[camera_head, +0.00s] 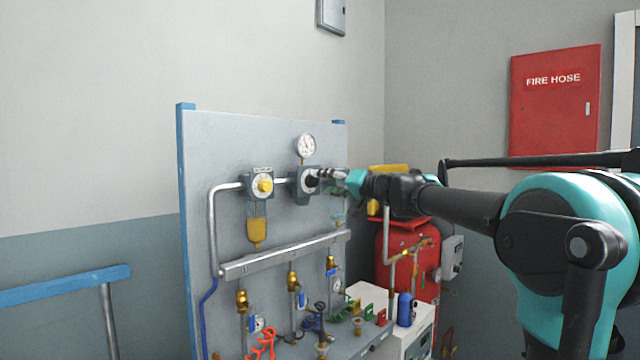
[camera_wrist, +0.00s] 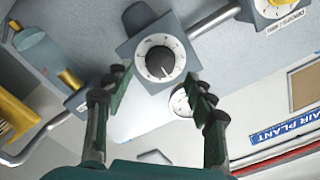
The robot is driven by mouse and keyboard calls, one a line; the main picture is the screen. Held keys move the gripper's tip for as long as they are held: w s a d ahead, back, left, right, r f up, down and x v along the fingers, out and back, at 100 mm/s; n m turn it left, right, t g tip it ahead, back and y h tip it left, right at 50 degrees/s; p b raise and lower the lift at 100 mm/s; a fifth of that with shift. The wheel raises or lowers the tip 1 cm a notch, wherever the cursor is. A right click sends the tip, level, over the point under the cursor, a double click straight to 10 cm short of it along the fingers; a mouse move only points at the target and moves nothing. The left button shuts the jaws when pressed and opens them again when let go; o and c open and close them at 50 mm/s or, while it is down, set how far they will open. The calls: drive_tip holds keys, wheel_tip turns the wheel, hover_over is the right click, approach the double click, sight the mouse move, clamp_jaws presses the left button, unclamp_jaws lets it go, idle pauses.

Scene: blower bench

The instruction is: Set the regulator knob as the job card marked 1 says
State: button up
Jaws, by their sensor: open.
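The regulator (camera_head: 307,183) is a grey block with a dark round knob (camera_wrist: 160,62) inside a white marked dial ring. A small light mark shows low on the knob's face in the wrist view, but the scale is too small to read. My gripper (camera_wrist: 157,82) is open, with one finger on each side of the dial in that view and a gap around the knob. In the head view my gripper (camera_head: 334,176) is just right of the regulator and partly covers it. I cannot make out a job card marked 1 in either view.
A pressure gauge (camera_head: 305,146) sits above the regulator. A unit with a yellow knob (camera_head: 264,186) is to its left on the grey panel (camera_head: 215,140). A rail, pipes and valves lie below. A red tank (camera_head: 397,245) stands right of the panel.

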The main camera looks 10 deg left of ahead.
drive_tip(key=v, duration=0.8)
drive_tip(key=shift+s+d, duration=0.2)
drive_tip(key=shift+d, duration=0.05)
drive_tip(key=shift+f, duration=0.15)
